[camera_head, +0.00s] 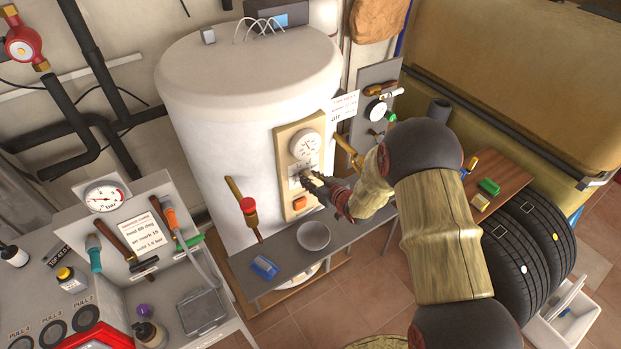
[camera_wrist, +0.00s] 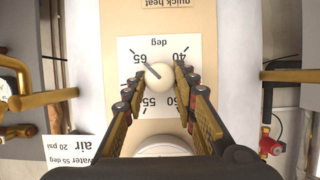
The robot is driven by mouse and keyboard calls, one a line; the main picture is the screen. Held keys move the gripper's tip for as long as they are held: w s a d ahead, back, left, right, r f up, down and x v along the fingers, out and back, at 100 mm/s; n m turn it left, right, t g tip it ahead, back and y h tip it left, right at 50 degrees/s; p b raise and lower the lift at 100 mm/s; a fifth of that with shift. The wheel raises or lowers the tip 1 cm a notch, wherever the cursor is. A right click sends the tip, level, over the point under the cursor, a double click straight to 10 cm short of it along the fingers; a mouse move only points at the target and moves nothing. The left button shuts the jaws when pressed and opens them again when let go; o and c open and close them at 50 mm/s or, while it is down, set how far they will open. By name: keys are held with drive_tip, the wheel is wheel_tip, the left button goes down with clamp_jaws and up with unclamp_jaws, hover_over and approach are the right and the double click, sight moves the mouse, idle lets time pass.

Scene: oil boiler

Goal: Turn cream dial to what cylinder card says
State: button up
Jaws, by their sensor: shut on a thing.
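The cream dial (camera_wrist: 160,78) sits on a white scale plate (camera_wrist: 126,50) marked in degrees, seen upside down in the wrist view. Its dark pointer line is toward the 65 mark. Labels 40, 50 and 55 also show; others are hidden by my fingers. My gripper (camera_wrist: 160,88) is shut on the dial, one finger on each side. In the head view my gripper (camera_head: 311,183) reaches the cream panel (camera_head: 285,140) from the right and mostly covers the dial. The cylinder card (camera_head: 344,106) is right of the panel; in the wrist view the card (camera_wrist: 75,148) reads water 55 deg, air 20 psi.
A larger white dial (camera_head: 305,144) is above the cream dial and an orange switch (camera_head: 299,203) below it. A bowl (camera_head: 314,236) stands on the grey bench (camera_head: 349,233) below.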

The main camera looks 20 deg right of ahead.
drive_tip(key=shift+c, duration=1)
drive_tip(key=shift+f+b, duration=0.1)
drive_tip(key=shift+b, duration=0.3)
drive_tip(key=shift+s+a+f+n+t+h+b, duration=0.15)
drive_tip(key=shift+n+t+h+b, duration=0.85)
drive_tip(key=shift+n+b, duration=2.8)
drive_tip(key=shift+w+a+f+n+t+h+b, duration=0.25)
drive_tip(key=shift+n+t+h+b, duration=1.15)
drive_tip(key=shift+b, duration=4.45)
drive_tip(key=shift+s+a+f+n+t+h+b, duration=0.1)
drive_tip(key=shift+s+f+n+t+h+b, duration=0.5)
drive_tip(key=shift+n+b, duration=3.4)
drive_tip(key=shift+w+r+m+t+y+b, duration=0.3)
drive_tip(key=shift+w+r+m+y+b, duration=0.1)
drive_tip(key=shift+m+b, duration=0.4)
drive_tip(key=o, duration=1.2)
drive_tip(key=shift+c, duration=0.2)
